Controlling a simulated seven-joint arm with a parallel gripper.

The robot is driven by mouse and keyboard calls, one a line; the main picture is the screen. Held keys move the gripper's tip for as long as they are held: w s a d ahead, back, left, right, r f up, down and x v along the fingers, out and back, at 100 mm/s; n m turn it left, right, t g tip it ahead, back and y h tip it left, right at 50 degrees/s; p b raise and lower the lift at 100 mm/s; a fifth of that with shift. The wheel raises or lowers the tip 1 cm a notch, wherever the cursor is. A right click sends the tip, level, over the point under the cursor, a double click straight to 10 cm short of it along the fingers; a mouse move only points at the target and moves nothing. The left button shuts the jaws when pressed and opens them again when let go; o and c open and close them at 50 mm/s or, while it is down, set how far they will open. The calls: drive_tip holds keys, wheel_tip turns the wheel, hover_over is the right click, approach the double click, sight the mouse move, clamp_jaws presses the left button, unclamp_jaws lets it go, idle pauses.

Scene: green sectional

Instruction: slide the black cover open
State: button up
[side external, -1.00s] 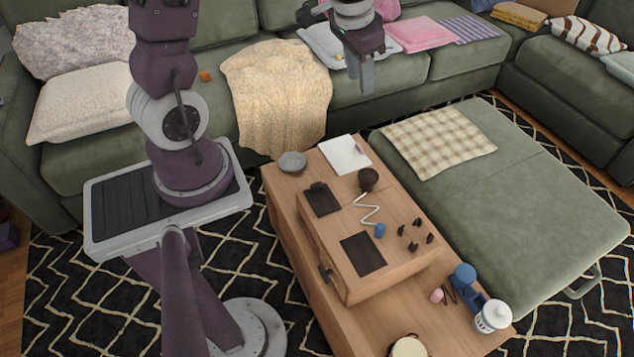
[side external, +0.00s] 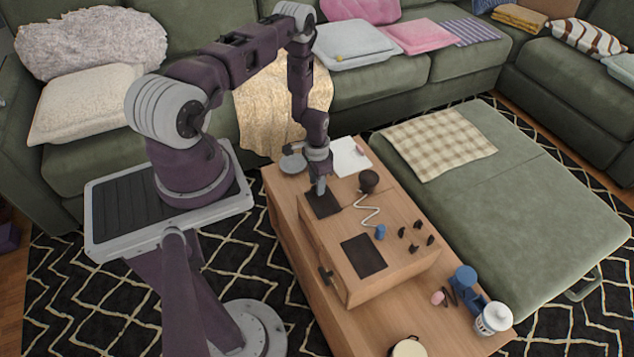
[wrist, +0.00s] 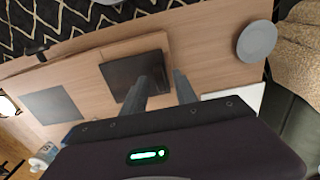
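A black cover (side external: 325,206) lies flat on top of the wooden box (side external: 345,287), at the end nearer the sofa. It also shows in the wrist view (wrist: 122,73) as a dark panel. My gripper (side external: 320,190) points down over the sofa-side end of this cover. In the wrist view my gripper (wrist: 162,78) has two grey fingers spread apart with nothing seen between them. The left finger overlaps the cover's edge in the picture; I cannot tell whether it touches. A second dark flat panel (side external: 363,254) lies on the box's other end.
A grey bowl (side external: 292,163) and white paper (side external: 349,157) lie beyond the box.

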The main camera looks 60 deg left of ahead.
drive_tip(key=shift+f, duration=0.1)
drive_tip(key=shift+c, duration=0.2)
clamp_jaws()
idle(1.2)
